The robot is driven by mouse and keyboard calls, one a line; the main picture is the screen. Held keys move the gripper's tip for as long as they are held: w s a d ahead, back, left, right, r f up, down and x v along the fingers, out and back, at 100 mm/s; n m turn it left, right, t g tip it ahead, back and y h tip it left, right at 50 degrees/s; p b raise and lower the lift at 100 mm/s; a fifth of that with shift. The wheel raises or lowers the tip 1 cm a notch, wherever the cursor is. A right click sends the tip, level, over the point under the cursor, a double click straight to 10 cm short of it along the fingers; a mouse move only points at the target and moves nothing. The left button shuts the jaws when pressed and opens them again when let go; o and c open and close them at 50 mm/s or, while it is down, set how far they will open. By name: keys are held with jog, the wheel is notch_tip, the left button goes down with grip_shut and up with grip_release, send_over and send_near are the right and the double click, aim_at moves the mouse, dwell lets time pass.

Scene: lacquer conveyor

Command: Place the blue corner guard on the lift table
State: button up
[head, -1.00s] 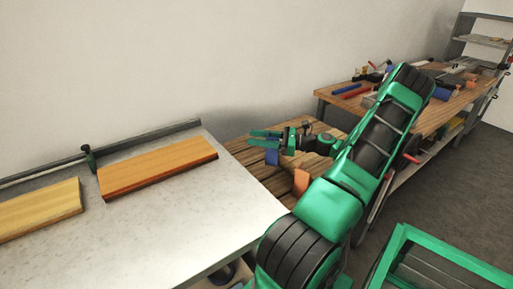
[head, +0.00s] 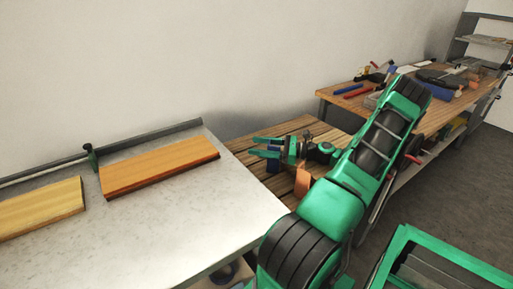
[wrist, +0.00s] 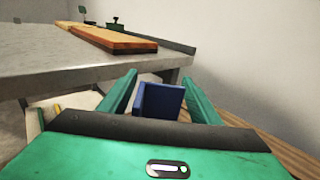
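The blue corner guard (wrist: 160,101) stands between the two fingers of my gripper in the wrist view. In the head view the guard (head: 273,165) shows partly below the fingers, over the slatted wooden surface (head: 249,149). My gripper (head: 267,147) is open around the guard, one finger on each side; the wrist view shows the fingertips (wrist: 161,76) spread. Any contact is hard to judge. The grey-topped table (head: 218,212) is at left in the head view; I cannot tell for sure which surface is the lift table.
An orange piece (head: 303,182) stands near my gripper on the slatted wood. Two wooden boards (head: 159,167) (head: 38,209) and a green clamp-like post (head: 91,158) are on the grey top, whose front part is bare. A workbench (head: 440,115) with tools stands at back right.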

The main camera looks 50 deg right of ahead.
jog(key=v, duration=1.2)
jog(key=shift+r, duration=0.1)
jog(key=shift+w, duration=0.1)
